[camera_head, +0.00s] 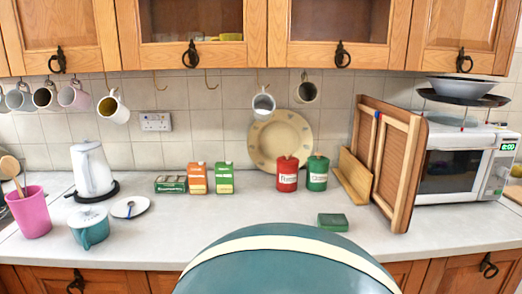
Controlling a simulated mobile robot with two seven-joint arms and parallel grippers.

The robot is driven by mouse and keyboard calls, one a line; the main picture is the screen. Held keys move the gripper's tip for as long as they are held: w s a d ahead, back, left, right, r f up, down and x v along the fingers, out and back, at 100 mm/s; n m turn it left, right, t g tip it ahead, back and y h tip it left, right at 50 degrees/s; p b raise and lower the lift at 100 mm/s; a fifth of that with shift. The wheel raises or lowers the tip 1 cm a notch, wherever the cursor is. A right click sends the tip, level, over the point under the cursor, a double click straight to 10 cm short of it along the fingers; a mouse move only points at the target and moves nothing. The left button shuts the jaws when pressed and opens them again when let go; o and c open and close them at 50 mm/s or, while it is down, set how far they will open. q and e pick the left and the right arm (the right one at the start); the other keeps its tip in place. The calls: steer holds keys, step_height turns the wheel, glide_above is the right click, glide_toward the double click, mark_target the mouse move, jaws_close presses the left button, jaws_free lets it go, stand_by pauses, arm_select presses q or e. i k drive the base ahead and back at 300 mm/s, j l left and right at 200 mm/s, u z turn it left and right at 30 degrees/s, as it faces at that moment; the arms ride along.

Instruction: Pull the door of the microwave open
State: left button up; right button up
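The white microwave (466,163) stands on the counter at the far right. Its dark front window and its control panel with a green clock display (508,146) show. Its door looks shut. A wooden folding rack or tray (393,165) stands upright just left of it and overlaps the left part of its front in this view. Neither of my grippers shows in the head view.
A plate and bowl (463,88) sit above the microwave. A green box (332,222), red canister (287,174) and green canister (317,173) stand on the counter (235,221). A teal rounded chair back (285,268) is in front. Mugs hang under the cupboards.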

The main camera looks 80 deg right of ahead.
mark_target(449, 174)
steer(key=z, duration=3.6)
